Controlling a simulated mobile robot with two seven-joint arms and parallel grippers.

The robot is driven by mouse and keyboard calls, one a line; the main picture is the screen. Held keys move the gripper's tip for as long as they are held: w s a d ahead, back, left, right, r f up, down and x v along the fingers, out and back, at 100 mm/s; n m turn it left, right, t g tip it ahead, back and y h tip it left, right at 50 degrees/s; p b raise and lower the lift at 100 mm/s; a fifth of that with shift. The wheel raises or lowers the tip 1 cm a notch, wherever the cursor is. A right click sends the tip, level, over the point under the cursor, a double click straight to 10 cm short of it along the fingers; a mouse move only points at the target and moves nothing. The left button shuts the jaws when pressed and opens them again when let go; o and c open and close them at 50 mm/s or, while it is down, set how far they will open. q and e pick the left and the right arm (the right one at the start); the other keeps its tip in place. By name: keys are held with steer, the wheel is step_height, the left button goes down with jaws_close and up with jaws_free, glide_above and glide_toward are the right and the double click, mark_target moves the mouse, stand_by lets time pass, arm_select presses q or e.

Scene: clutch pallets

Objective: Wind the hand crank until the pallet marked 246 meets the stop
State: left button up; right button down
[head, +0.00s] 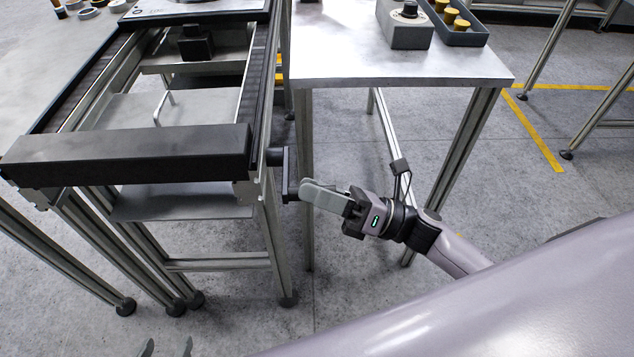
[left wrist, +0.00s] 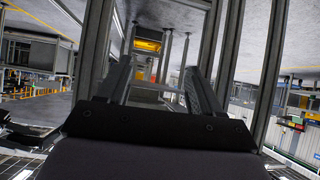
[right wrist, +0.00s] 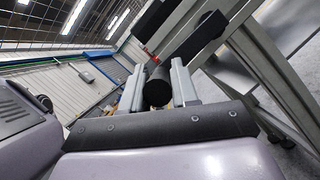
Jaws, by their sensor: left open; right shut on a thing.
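The hand crank (head: 285,176) sticks out from the right side of the conveyor frame (head: 262,100), its arm hanging down. My right gripper (head: 312,192) is shut on the crank's handle, largely hidden in the head view; in the right wrist view the black cylindrical handle (right wrist: 157,88) sits between the fingers. A black bar (head: 130,153) spans the near end of the conveyor. My left gripper (head: 166,347) is open and empty at the bottom edge, with only its fingertips showing.
A black block (head: 196,42) sits between the rails. A metal table (head: 400,66) to the right holds a grey box with a knob (head: 405,28) and a tray (head: 462,36) of yellow-topped pieces. Conveyor and table legs stand near my right arm. Open floor lies in front.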

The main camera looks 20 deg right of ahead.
steer(key=r+m+p, duration=0.1)
steer(key=p, duration=0.1)
steer(key=r+m+h+p, duration=0.1)
steer(key=r+m, duration=0.1)
steer(key=shift+w+r+m+t+p, duration=0.2)
steer(key=shift+r+m+t+p, duration=0.05)
steer(key=shift+m+t+p, duration=0.1)
steer(key=shift+w+d+r+m+h+p, duration=0.1)
steer(key=shift+w+r+m+h+p, duration=0.2)
steer(key=shift+r+m+h+p, duration=0.35)
steer(key=shift+w+d+r+y+p, duration=0.15)
steer(key=shift+w+d+r, duration=0.05)
steer(key=shift+w+r, duration=0.3)
steer(key=shift+w+d+r+y+p, duration=0.1)
steer(key=shift+w+d+r+p, duration=0.05)
steer(key=shift+w+r, duration=0.3)
steer(key=c, duration=0.9)
jaws_free()
steer(key=shift+c, duration=0.2)
steer(key=shift+a+f, duration=0.1)
steer(key=shift+f, duration=0.05)
